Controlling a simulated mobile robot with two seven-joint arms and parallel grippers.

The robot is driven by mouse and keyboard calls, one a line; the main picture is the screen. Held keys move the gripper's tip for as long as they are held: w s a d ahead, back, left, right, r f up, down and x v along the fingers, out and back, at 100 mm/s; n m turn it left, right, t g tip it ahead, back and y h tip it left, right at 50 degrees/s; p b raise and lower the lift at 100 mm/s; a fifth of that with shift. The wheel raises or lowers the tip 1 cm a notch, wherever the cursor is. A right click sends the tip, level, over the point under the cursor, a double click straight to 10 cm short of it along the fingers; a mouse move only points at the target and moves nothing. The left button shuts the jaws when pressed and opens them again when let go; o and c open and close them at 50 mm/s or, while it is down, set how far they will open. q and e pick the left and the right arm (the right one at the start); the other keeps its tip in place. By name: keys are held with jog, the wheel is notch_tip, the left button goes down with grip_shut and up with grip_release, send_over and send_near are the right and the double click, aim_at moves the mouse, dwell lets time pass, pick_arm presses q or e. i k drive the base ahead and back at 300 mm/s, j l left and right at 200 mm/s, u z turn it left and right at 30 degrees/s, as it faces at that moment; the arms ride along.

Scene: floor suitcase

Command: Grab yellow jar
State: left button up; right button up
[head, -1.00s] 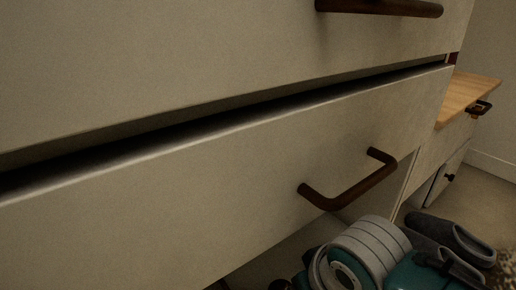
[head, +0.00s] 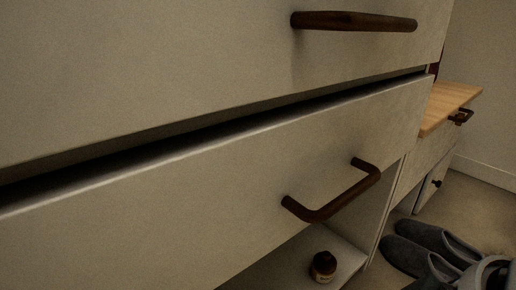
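A small jar (head: 323,266) with a dark top and a pale yellowish label stands upright on a low shelf, below the drawer with the lower handle. In this dim light its body looks dark brown, and I cannot tell whether it is yellow. Part of my own arm, grey and rounded, shows at the bottom right corner of the head view. Neither gripper's fingers are in view.
The lower drawer front (head: 200,215) stands slightly open, with its dark handle (head: 335,195) jutting out above the jar. An upper handle (head: 354,21) is above. Grey slippers (head: 425,250) lie on the floor at right, near a wooden-topped bench (head: 450,108).

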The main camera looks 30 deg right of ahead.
aim_at(320, 278)
jog(key=k+z, duration=0.1)
jog(key=z, duration=0.75)
jog(key=k+l+z, duration=0.1)
jog(key=z, duration=0.35)
